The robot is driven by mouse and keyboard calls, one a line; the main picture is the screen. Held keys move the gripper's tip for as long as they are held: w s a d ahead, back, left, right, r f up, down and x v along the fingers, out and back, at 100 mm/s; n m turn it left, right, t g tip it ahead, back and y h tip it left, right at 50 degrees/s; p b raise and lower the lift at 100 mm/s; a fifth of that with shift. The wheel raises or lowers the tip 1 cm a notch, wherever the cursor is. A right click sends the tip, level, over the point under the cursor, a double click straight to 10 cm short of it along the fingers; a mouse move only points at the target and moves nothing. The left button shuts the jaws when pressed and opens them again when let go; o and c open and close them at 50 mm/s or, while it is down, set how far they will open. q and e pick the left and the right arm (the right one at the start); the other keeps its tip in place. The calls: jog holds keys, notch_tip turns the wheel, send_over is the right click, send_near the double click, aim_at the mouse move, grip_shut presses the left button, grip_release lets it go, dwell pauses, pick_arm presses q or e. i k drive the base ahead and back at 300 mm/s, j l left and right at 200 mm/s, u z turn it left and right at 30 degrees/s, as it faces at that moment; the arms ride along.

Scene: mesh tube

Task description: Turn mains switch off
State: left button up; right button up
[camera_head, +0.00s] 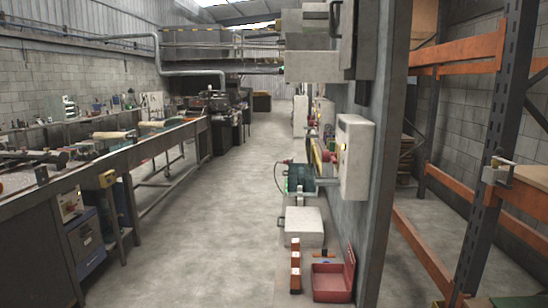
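No part labelled as the mains switch can be read at this size. A cream electrical box (357,158) is fixed to the grey wall right of the middle, with small yellow and red spots on its left-facing side. Neither of my grippers can be made out in the head view.
A long workbench (150,148) with tools runs along the left. A red open toolbox (333,279), an orange level-like bar (295,265) and a white case (303,227) stand on the floor below the wall. Orange racking (465,52) is at the right. The concrete aisle (215,215) is clear.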

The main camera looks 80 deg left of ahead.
aim_at(327, 156)
jog(key=u, duration=2.05)
